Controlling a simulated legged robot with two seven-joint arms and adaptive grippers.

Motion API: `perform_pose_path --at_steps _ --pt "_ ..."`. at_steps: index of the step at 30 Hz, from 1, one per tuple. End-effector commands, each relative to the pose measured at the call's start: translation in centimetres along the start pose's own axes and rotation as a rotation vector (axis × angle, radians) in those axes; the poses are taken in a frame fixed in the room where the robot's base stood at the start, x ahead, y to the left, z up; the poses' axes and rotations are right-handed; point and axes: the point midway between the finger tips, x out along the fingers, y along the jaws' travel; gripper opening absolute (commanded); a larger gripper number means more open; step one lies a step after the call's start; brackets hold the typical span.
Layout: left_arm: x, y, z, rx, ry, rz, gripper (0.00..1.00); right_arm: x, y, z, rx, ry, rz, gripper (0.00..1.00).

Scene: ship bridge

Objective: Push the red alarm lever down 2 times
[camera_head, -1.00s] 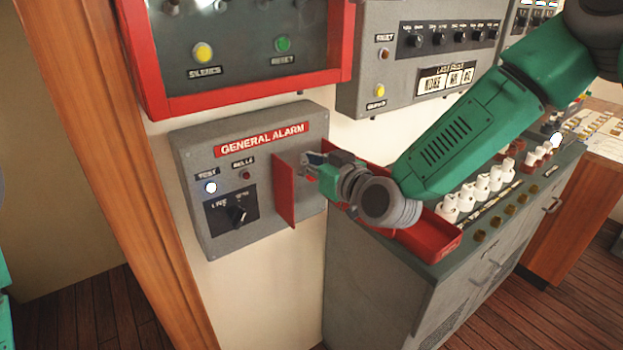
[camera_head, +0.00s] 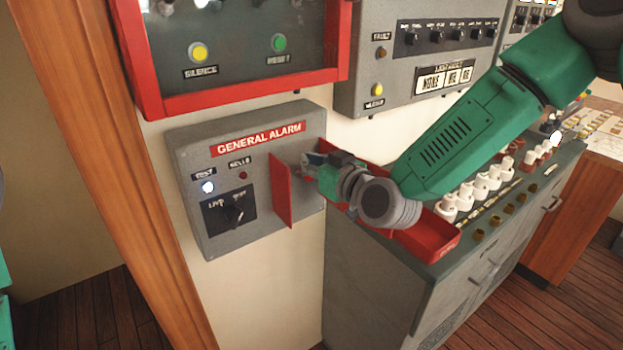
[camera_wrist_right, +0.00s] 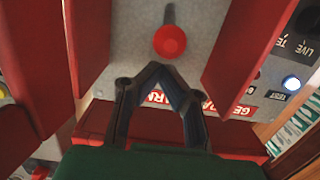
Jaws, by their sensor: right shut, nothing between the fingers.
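The general alarm box (camera_head: 250,220) is a grey panel on the wall with a red "GENERAL ALARM" label. Two red guard plates (camera_head: 283,190) stick out from its right side. In the right wrist view, the alarm lever shows as a red round knob (camera_wrist_right: 170,42) on a grey stem between the red plates (camera_wrist_right: 245,55). My right gripper (camera_head: 308,160) is at the guards in the head view and hides the lever there. Its fingertips (camera_wrist_right: 158,70) are together, empty, just below the knob in the wrist picture; contact cannot be told. My left gripper is not in view.
A red-framed panel (camera_head: 240,90) hangs above the alarm box, and a grey panel (camera_head: 420,50) hangs at its right. A console (camera_head: 400,290) with a red tray edge (camera_head: 435,235) and several white switches stands below my right arm. The floor at lower left is clear.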

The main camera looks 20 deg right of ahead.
Motion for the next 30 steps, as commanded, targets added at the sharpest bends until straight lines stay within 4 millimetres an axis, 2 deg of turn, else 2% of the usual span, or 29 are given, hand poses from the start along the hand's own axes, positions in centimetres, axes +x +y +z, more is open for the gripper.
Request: perform_pose_path --at_steps 30 --pt "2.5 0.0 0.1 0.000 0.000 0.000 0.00 0.4 -0.1 3.2 -0.001 -0.002 0.000 0.00"
